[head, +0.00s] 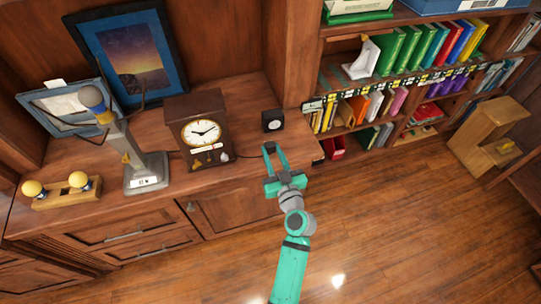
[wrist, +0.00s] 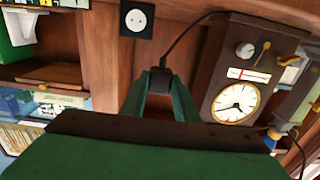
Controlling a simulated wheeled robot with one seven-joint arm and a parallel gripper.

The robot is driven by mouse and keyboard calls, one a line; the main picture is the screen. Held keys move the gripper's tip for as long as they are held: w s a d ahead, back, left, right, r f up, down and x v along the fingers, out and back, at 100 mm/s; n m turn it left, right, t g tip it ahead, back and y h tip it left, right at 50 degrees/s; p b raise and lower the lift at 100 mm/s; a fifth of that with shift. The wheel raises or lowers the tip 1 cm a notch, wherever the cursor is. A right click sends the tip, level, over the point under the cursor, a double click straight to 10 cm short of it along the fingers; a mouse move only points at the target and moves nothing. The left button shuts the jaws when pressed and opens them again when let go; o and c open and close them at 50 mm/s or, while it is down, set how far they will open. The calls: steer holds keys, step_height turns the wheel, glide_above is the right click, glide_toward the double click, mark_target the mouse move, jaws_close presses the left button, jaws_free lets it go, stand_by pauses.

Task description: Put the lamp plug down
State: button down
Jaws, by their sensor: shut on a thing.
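My gripper (wrist: 160,80) is shut on a small dark plug (wrist: 163,72), which sits between its fingertips. A thin black cord (wrist: 185,37) runs from the plug up and right towards the clock. In the head view my gripper (head: 270,150) is at the front edge of the wooden cabinet top, right of the clock; the plug is too small to make out clearly there. A grey stand with a rounded head (head: 145,165), possibly the lamp, stands left of the clock. A black socket block with a white face (wrist: 135,18) is beyond the gripper, apart from the plug.
The wooden clock (head: 201,130) stands close left of my gripper. A wooden block with yellow bulbs (head: 62,193) and a framed picture (head: 130,55) are farther left. Bookshelves (head: 400,85) rise at right. Some bare cabinet top (head: 240,105) lies between clock and black block (head: 272,121).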

glide_above(272, 160)
steer(key=s, duration=0.1)
steer(key=f, duration=0.5)
steer(key=shift+s+d, duration=0.1)
steer(key=shift+s, duration=0.1)
steer(key=shift+w+f, duration=0.35)
steer(key=shift+f, duration=0.05)
steer(key=f, duration=0.3)
steer(key=shift+w+f, duration=0.25)
steer(key=shift+w, duration=0.15)
steer(key=shift+s+a, duration=0.1)
steer(key=shift+a, duration=0.2)
steer(key=shift+s+d+f, duration=0.1)
steer(key=shift+d+f, duration=0.05)
steer(key=shift+d, duration=0.2)
steer(key=shift+a+f, duration=0.15)
steer(key=shift+f, duration=0.25)
steer(key=c, duration=1.4)
jaws_free()
